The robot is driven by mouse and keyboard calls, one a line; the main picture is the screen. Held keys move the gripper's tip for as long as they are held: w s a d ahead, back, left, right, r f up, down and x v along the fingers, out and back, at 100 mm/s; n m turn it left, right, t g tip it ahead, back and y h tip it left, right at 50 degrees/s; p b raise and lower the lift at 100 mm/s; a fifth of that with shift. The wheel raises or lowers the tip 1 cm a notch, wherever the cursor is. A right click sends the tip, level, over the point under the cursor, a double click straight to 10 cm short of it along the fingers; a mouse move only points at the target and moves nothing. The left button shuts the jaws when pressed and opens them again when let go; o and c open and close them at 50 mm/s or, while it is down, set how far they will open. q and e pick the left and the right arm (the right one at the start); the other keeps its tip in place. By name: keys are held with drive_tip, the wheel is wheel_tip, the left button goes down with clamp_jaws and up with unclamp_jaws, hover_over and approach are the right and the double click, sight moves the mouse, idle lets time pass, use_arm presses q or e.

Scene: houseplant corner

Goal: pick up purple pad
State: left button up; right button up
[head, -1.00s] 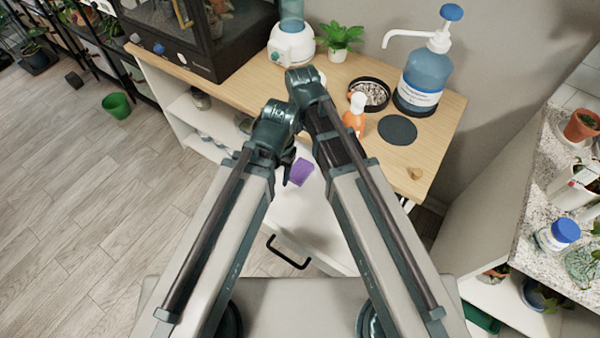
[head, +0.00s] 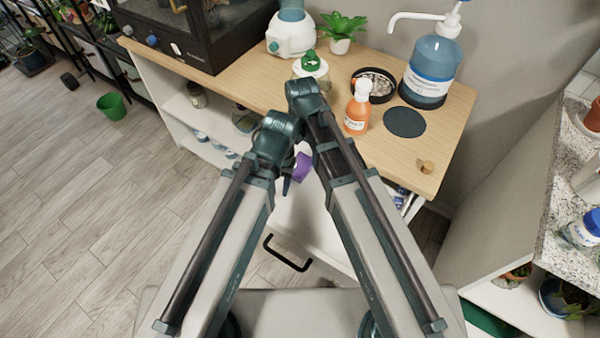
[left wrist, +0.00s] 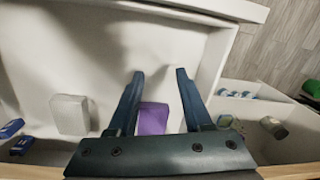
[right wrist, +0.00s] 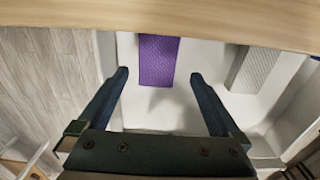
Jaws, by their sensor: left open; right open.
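The purple pad (head: 303,167) lies in the open white drawer (head: 312,222), partly hidden behind my arms in the head view. My left gripper (head: 287,186) is open near it. In the left wrist view the pad (left wrist: 153,118) shows between the lower parts of the open fingers (left wrist: 160,73), with nothing clearly gripped. In the right wrist view the pad (right wrist: 158,60) lies beyond and between the open, empty fingertips of my right gripper (right wrist: 159,75). My right gripper's fingers are hidden behind its arm in the head view.
A grey block (left wrist: 70,115) lies in the drawer beside the pad. The wooden countertop (right wrist: 200,17) edge is close to my right gripper. An orange bottle (head: 357,112), a green-capped jar (head: 312,70) and a pump bottle (head: 430,68) stand on top. The drawer has a black handle (head: 287,255).

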sight(300, 164)
use_arm(q)
drive_tip(key=shift+f, duration=0.1)
use_arm(e)
drive_tip(key=shift+f, duration=0.1)
use_arm(q)
wheel_tip(300, 164, down, 5)
drive_tip(key=b, duration=0.5)
drive_tip(key=shift+f, duration=0.15)
use_arm(e)
wheel_tip(300, 164, down, 5)
drive_tip(key=shift+w+a+f, duration=0.1)
drive_tip(key=shift+a+f, duration=0.05)
drive_tip(key=c, duration=1.2)
use_arm(q)
drive_tip(key=shift+r, duration=0.2)
use_arm(e)
drive_tip(key=shift+r, duration=0.2)
drive_tip(key=shift+c, duration=0.2)
use_arm(q)
wheel_tip(300, 164, up, 18)
drive_tip(key=p, duration=1.8)
use_arm(e)
wheel_tip(300, 164, up, 18)
use_arm(q)
drive_tip(key=shift+f, duration=0.1)
use_arm(e)
drive_tip(key=shift+f, duration=0.15)
